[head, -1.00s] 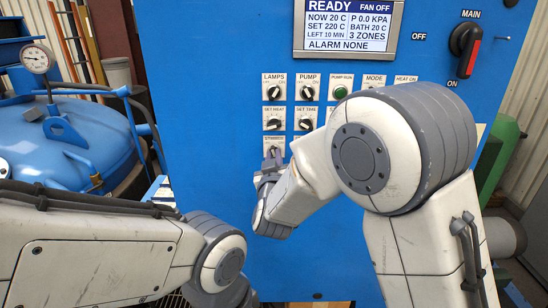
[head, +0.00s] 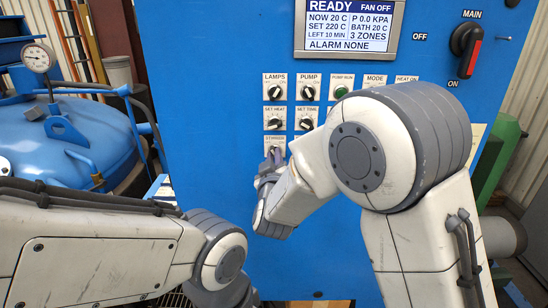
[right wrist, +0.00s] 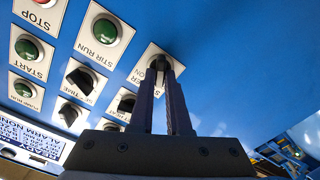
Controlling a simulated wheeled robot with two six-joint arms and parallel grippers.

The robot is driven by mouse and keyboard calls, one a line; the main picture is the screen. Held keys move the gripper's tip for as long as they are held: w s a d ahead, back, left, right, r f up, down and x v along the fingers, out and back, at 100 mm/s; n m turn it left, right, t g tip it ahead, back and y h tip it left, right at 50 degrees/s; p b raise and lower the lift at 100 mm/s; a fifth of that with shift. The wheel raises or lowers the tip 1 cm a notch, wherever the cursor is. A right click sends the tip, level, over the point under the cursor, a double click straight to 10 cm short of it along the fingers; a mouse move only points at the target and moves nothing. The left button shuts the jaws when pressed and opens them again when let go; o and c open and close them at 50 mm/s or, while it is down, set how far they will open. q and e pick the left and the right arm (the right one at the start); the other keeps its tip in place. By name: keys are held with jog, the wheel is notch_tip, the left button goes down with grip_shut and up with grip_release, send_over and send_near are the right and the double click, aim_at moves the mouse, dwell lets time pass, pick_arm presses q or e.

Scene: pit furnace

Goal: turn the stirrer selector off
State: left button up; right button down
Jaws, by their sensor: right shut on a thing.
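The stirrer selector (head: 274,149) is a small knob on a white plate at the lower left of the blue panel's controls, under the label STIRRER. My right gripper (head: 272,159) reaches it from below in the head view. In the right wrist view the two dark fingers of my right gripper (right wrist: 159,70) are closed on the selector's knob (right wrist: 158,62). The fingers cover most of the knob, so its pointer direction cannot be read. My left arm crosses the lower left of the head view, but its gripper does not show.
Other selectors for lamps (head: 274,92), pump (head: 307,92), set heat (head: 275,123) and set time (head: 306,124) sit close above. A green STIR RUN button (right wrist: 105,31) is beside the selector. A red-and-black main switch (head: 466,50) is at upper right. A blue vessel (head: 75,145) stands left.

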jog(key=c, duration=0.9)
grip_release()
jog(key=s+b, duration=0.3)
jog(key=s, duration=0.7)
jog(key=shift+s, duration=0.25)
